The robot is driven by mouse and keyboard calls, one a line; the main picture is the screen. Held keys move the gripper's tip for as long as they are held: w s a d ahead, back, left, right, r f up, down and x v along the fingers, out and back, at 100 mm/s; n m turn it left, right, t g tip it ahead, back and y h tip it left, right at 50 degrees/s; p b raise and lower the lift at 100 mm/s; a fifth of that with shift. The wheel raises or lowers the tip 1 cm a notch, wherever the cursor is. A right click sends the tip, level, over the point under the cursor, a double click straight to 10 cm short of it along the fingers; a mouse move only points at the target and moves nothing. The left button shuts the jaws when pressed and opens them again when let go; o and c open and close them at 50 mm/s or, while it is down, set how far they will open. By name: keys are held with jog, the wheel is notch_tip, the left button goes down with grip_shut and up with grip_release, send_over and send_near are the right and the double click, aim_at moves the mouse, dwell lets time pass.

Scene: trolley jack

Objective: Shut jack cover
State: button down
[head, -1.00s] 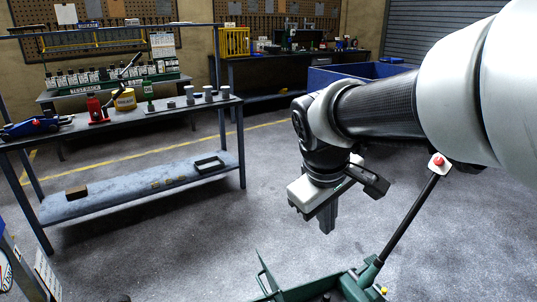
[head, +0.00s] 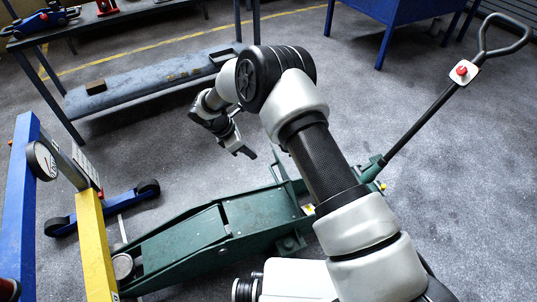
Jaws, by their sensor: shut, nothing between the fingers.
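The green trolley jack (head: 180,247) lies on the floor in the head view, its long body running from lower left to the middle. A thin green flap (head: 280,166), which looks like the cover, stands up at the far side of the jack body, seen nearly edge-on. My arm passes in front of part of that area and hides the right end of the body. My gripper (head: 250,154) is shut and empty, pointing down and right, a little left of the flap in the picture. I see no clear contact between them; the depth gap is hard to judge.
The jack's long handle (head: 432,110) rises to the upper right. A blue and yellow frame (head: 92,240) with a gauge stands at the left. A shelf bench (head: 150,85) is behind, and a blue bin (head: 400,22) farther right. Floor between them is open.

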jog(key=w+d+f+b, duration=0.1)
jog(key=w+d+f, duration=0.2)
jog(key=d+f, duration=0.4)
jog(key=shift+w+d+f+b, duration=0.3)
jog(key=shift+w+f+b, duration=0.05)
jog(key=shift+f+b, duration=0.05)
